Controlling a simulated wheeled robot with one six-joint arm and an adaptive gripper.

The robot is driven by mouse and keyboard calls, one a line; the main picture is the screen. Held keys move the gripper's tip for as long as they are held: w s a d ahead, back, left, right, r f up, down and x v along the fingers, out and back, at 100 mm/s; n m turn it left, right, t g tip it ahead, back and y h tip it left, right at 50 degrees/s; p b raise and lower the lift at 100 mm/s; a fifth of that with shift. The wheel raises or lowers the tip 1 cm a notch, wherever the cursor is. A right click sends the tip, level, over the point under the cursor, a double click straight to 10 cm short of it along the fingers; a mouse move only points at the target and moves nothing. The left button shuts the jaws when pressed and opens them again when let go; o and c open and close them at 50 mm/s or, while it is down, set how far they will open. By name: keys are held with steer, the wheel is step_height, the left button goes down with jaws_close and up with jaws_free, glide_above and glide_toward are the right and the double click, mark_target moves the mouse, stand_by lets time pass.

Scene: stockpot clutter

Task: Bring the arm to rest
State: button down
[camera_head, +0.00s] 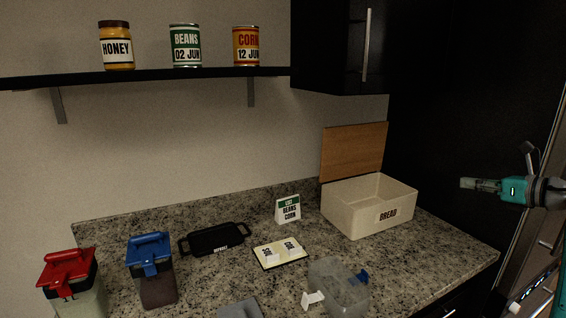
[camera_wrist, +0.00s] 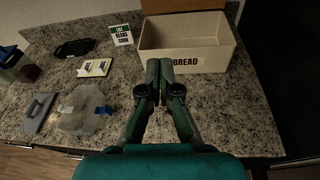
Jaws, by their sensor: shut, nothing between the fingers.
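My gripper (camera_head: 481,185) is at the right in the head view, held up in the air to the right of the bread box and clear of the counter. In the wrist view my gripper (camera_wrist: 166,66) has its two fingers together with nothing between them. The cream box marked BREAD (camera_head: 362,222) stands on the counter, open at the top and empty as far as I see. It also shows beyond my fingertips in the wrist view (camera_wrist: 205,62).
The granite counter (camera_head: 431,256) holds a black tray (camera_head: 215,239), a card sign (camera_head: 288,209), a small board with cards (camera_head: 280,252), a clear container (camera_head: 338,285), and red-lidded (camera_head: 70,272) and blue-lidded (camera_head: 151,257) jars. Honey (camera_head: 116,46), beans (camera_head: 185,46) and corn (camera_head: 246,46) stand on the shelf.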

steer(key=s+a+f+m+t+y, duration=0.4)
steer(key=s+a+f, duration=0.4)
steer(key=a+f, duration=0.45)
steer(key=s+a+f+m+t+y, duration=0.1)
steer(key=s+a+f+m+y, duration=0.2)
steer(key=s+a+f+m, duration=0.9)
steer(key=s+a+f+m+g+h, duration=0.1)
steer(key=s+a+f+m+h, duration=0.2)
steer(key=s+m, duration=0.5)
steer(key=s+a+f+m+g+h, duration=0.1)
steer(key=s+a+f+m+h, duration=0.2)
steer(key=s, duration=1.3)
steer(key=s+a+f+m+g+h, duration=0.1)
steer(key=s+a+f+m+h, duration=0.2)
steer(key=s+m+h, duration=0.4)
steer(key=s+f+m, duration=0.1)
steer(key=s+m, duration=0.4)
steer(key=m, duration=0.1)
steer(key=shift+s+f+g+h, duration=0.15)
steer(key=shift+f+g+h, duration=0.15)
steer(key=shift+f+g, duration=0.1)
